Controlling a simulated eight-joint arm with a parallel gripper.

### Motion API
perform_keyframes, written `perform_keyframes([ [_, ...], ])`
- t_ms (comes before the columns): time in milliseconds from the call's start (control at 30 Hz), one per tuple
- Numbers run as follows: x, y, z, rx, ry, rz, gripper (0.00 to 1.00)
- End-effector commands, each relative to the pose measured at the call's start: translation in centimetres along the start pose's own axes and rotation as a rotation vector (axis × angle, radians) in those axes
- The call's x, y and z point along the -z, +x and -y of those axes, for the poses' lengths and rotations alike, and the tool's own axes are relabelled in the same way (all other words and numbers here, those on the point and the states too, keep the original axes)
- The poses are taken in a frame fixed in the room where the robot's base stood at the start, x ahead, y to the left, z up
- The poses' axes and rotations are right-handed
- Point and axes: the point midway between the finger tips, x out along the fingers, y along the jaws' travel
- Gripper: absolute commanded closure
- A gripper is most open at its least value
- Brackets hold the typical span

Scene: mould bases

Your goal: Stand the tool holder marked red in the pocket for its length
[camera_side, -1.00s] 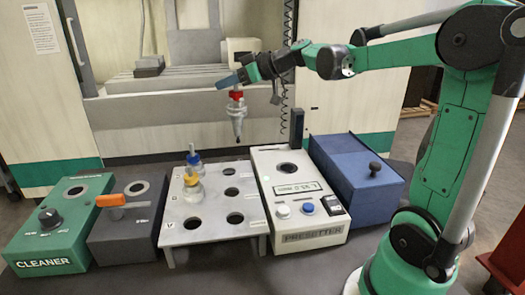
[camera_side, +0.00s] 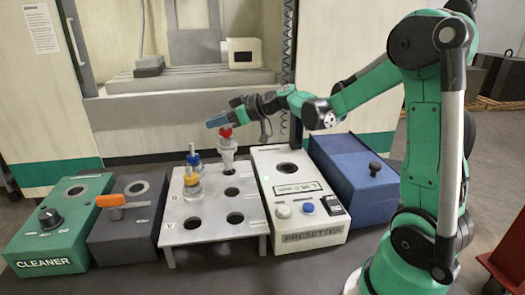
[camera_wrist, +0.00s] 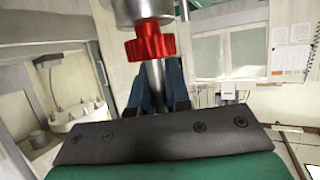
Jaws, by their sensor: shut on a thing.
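The red-marked tool holder (camera_side: 228,152) hangs upright, with its red collar up and its clear-grey body and tip below. It also shows in the wrist view (camera_wrist: 150,42), where the red collar is toothed. My gripper (camera_side: 221,122) is shut on it near the top. The rack (camera_side: 180,239) is a pale plate with two columns of round pockets. The middle-right pocket (camera_side: 231,192), front-right pocket (camera_side: 235,218) and front-left pocket (camera_side: 192,223) are empty.
A blue-marked holder (camera_side: 193,157) and a yellow-marked holder (camera_side: 192,184) stand in the rack's left column, close by. The white presetter (camera_side: 312,236) and a blue box (camera_side: 355,172) stand to the right. The grey unit with orange handle (camera_side: 122,240) and green cleaner (camera_side: 60,245) are left.

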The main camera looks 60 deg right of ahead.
Motion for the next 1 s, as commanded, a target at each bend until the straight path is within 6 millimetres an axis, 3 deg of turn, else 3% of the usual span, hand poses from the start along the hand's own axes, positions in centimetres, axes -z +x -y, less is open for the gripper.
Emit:
perform_keyframes([
  [500, -4.2, 1.8, 0.0, 0.000, 0.001, -0.001, 1.00],
  [1000, -5.1, 2.1, 0.0, 0.000, 0.001, -0.001, 1.00],
])
